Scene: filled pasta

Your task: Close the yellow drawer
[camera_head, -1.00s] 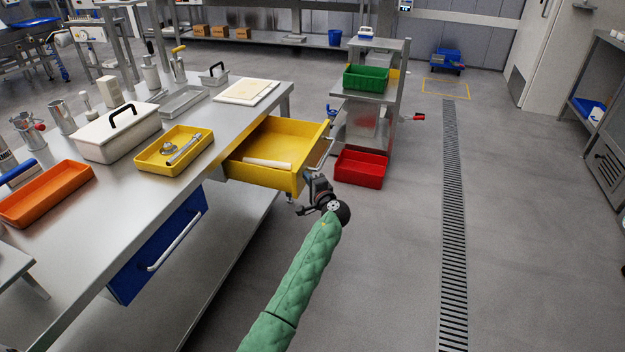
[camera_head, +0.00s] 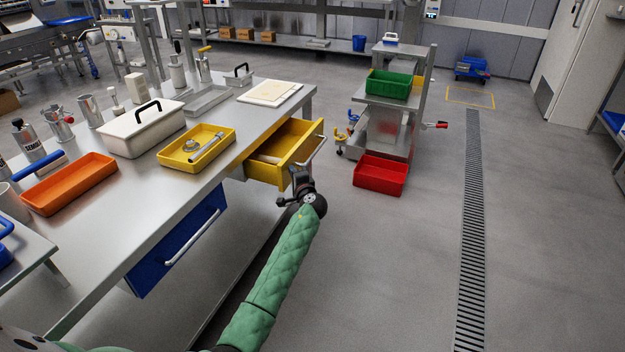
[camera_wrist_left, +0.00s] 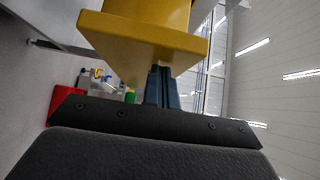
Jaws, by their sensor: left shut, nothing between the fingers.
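The yellow drawer (camera_head: 299,151) sticks partly out of the right side of the steel table, with a metal bar handle (camera_head: 312,152) on its front. Part of a pale, rod-like item shows inside it. My left gripper (camera_head: 301,180) is at the drawer's front, below the handle. In the left wrist view the yellow drawer (camera_wrist_left: 140,38) fills the upper middle. The dark fingers of my left gripper (camera_wrist_left: 162,78) are together, empty, and reach up to the yellow surface; whether they touch it I cannot tell. My right gripper is not in view.
The steel table (camera_head: 232,118) holds a yellow tray (camera_head: 172,158), an orange tray (camera_head: 72,190) and a white lidded box (camera_head: 143,132). A red bin (camera_head: 380,178) stands by a cart to the right.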

